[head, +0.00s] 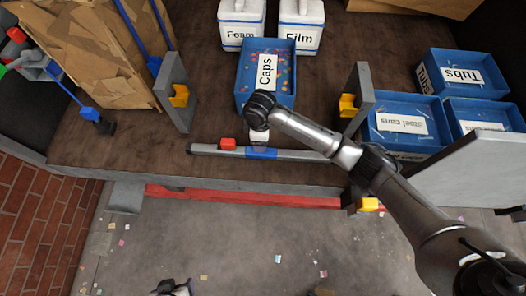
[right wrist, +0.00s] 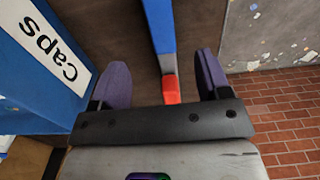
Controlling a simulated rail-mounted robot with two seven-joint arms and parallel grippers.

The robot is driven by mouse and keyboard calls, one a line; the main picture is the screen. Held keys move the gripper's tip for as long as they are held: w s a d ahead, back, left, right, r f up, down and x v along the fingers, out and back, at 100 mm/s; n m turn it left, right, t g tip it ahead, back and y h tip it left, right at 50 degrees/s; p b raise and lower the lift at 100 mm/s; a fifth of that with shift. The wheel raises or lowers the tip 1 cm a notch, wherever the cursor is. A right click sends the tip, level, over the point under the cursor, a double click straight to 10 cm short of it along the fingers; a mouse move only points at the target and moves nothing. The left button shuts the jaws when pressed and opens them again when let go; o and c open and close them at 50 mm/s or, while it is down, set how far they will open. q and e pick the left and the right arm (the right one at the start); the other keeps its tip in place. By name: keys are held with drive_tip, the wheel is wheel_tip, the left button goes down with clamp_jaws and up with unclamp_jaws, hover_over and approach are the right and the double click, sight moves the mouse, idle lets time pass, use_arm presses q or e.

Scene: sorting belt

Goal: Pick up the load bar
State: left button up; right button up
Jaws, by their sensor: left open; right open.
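The load bar (head: 205,149) is a long grey bar with a blue middle band and a red piece near its left part. It lies crosswise along the front of the brown surface in the head view. My right gripper (right wrist: 164,78) is open over the bar. In the right wrist view its purple fingers stand apart, with the bar's blue band (right wrist: 160,28) and red piece (right wrist: 172,90) between them; contact cannot be told. The right wrist hides much of this gripper in the head view. My left gripper (head: 172,288) shows only partly at the bottom edge, open and away from the bar.
Grey posts with yellow hooks stand left (head: 175,92) and right (head: 358,95) behind the bar. The blue Caps bin (head: 243,88) is just behind it. Cardboard (head: 90,50) leans at left. Floor in front is mostly clear.

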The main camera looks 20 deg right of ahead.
drive_tip(key=shift+a+f+p, duration=0.15)
drive_tip(key=shift+f+p, duration=0.15)
drive_tip(key=shift+f, duration=5)
clamp_jaws()
drive_tip(key=shift+r, duration=0.15)
